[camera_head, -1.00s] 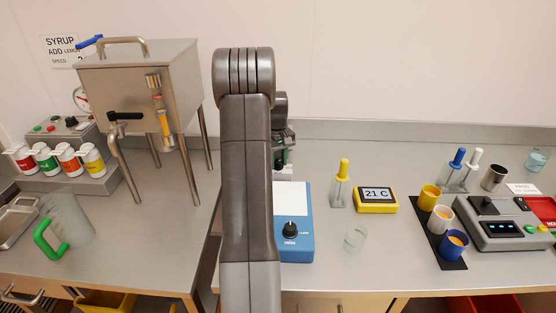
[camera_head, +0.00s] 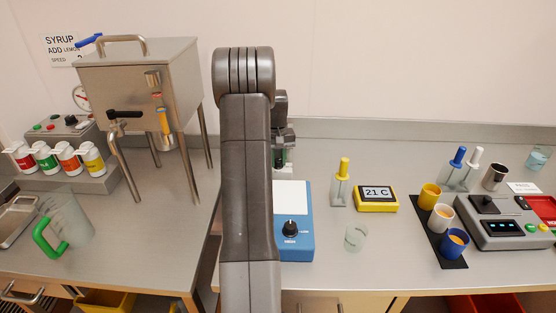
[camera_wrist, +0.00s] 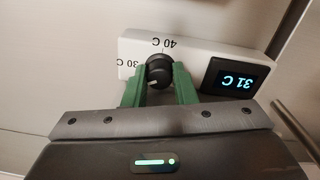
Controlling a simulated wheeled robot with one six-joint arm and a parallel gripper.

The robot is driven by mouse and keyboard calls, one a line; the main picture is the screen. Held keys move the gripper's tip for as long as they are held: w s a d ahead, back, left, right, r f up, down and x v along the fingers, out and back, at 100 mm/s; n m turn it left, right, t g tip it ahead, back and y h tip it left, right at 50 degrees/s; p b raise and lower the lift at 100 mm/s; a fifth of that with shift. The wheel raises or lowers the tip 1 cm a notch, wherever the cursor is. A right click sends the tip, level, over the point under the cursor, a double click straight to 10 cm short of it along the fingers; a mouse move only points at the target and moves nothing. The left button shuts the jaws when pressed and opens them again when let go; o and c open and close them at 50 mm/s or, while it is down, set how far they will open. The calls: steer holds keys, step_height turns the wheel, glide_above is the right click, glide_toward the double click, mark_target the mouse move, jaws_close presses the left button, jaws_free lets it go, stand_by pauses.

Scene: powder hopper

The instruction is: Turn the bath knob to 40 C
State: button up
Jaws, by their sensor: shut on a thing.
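The bath knob (camera_wrist: 159,71) is a round black knob on a white panel (camera_wrist: 195,46) in the wrist view, where the picture is upside down. Marks for 40 C (camera_wrist: 172,43) and 30 C (camera_wrist: 130,63) stand around it. A black display (camera_wrist: 238,79) on the panel reads 31 C. My gripper (camera_wrist: 160,85) has green fingers on both sides of the knob and is shut on it. The knob's exact pointer direction is hard to tell. In the head view my arm hides the bath panel and the knob; only part of my gripper (camera_head: 281,157) shows behind the arm.
A blue stirrer plate (camera_head: 297,243) with its own black knob stands right of my arm. A yellow thermometer (camera_head: 376,198) reads 21 C. A glass beaker (camera_head: 355,238) stands in front of it. A steel hopper (camera_head: 140,80) stands at left.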

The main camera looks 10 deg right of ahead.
steer(key=m, duration=0.3)
steer(key=shift+m, duration=0.4)
steer(key=shift+w+m, duration=0.1)
steer(key=shift+m, duration=1.9)
steer(key=o, duration=0.7)
step_height(320, 180, up, 14)
steer(key=shift+w+a+f+b, duration=0.1)
steer(key=shift+a+b, duration=0.05)
steer(key=shift+b, duration=0.75)
